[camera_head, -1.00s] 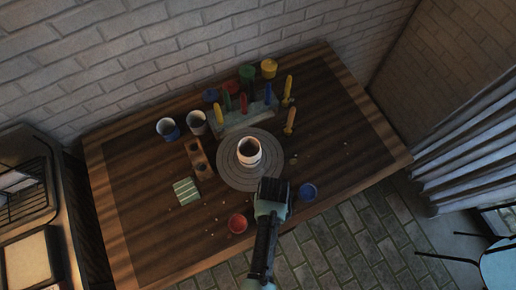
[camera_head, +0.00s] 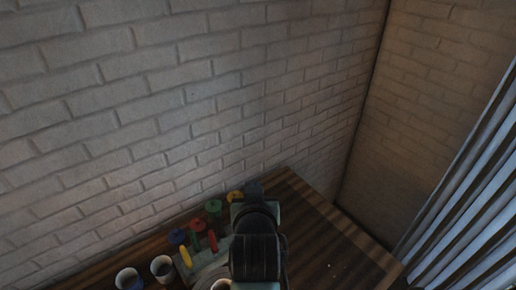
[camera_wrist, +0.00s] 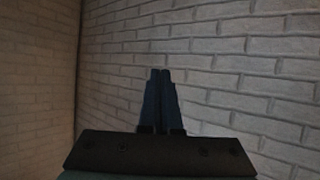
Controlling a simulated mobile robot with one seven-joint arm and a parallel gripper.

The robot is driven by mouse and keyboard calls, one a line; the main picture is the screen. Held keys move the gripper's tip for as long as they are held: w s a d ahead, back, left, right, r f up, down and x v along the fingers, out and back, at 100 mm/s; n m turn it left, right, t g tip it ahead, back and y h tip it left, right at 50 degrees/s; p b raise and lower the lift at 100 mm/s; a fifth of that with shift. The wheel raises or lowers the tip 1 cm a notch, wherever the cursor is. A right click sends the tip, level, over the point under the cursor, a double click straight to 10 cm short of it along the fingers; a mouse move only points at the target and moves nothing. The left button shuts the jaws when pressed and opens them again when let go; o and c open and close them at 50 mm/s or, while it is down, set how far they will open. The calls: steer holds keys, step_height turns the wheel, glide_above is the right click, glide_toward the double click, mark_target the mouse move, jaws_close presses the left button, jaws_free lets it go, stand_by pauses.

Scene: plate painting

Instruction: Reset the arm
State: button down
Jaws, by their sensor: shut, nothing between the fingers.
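My gripper shows in the wrist view (camera_wrist: 160,75) with its two dark fingers together and nothing between them, against the white brick wall. In the head view my arm's end stands upright in front of the table, and the gripper's fingertips are hard to make out. The wooden table (camera_head: 335,245) lies below, partly hidden by my arm. No task object is named apart from the arm.
Two cups (camera_head: 162,267) stand at the table's left. Red, green, yellow and blue paint items (camera_head: 213,208) stand along the back edge. The brick wall (camera_head: 200,110) rises behind; a curtain (camera_head: 465,200) hangs at right.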

steer(key=s+r+t+b, duration=0.15)
steer(key=r+t, duration=0.25)
steer(key=r, duration=0.9)
steer(key=s+r+t+b, duration=0.15)
steer(key=r+t, duration=0.35)
steer(key=r, duration=0.8)
steer(key=s+r+t+b, duration=0.2)
steer(key=s+r+t, duration=0.3)
steer(key=s+r, duration=0.9)
steer(key=shift+d+r+m+t, duration=0.3)
steer(key=shift+d+r+t, duration=0.05)
steer(key=shift+r+t, duration=0.1)
steer(key=shift+s, duration=0.1)
